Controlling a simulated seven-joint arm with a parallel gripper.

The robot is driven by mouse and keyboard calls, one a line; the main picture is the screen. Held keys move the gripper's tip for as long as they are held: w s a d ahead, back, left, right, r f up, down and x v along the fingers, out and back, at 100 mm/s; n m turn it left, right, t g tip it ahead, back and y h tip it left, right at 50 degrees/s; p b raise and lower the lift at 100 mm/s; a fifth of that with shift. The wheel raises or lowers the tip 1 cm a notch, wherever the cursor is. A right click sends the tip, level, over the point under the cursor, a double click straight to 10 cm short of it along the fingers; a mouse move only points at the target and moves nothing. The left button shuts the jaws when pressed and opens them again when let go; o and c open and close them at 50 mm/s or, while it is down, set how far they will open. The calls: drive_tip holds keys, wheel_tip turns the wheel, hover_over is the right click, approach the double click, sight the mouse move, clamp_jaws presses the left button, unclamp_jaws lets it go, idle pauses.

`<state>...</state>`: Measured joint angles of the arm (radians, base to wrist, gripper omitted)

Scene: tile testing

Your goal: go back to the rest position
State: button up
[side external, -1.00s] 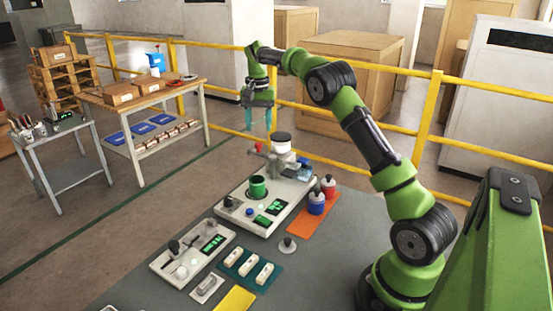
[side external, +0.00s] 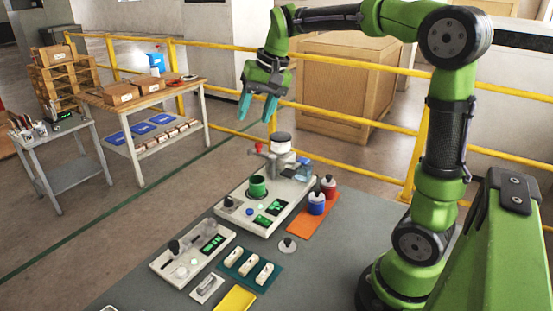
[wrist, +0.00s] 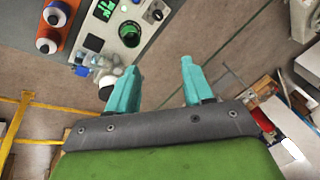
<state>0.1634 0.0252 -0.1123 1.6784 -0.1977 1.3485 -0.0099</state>
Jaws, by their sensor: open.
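My gripper (side external: 258,106) is open and empty, with two teal fingers pointing down. It hangs in the air above and behind the work table, clear of everything on it. In the wrist view my gripper's fingers (wrist: 155,85) are spread with nothing between them. My arm is bent upward, its elbow high at the upper right of the side view.
The grey work table (side external: 325,262) bears two test devices, the rear one (side external: 290,200) with a green cup. Two bottles stand on an orange mat (side external: 312,222); a teal tray (side external: 232,268) holds white pieces. Yellow railings (side external: 340,112) and a wooden crate (side external: 345,90) stand behind.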

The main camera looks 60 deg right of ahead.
drive_tip(key=s+a+f+n+t, duration=0.1)
drive_tip(key=s+a+f+n, duration=0.1)
drive_tip(key=s+a, duration=0.3)
drive_tip(key=s+a+f+n+t+y, duration=0.1)
drive_tip(key=s+a+f+n+t, duration=0.1)
drive_tip(key=s+a, duration=0.4)
drive_tip(key=s+f, duration=0.1)
drive_tip(key=s, duration=0.4)
drive_tip(key=shift+s, duration=0.2)
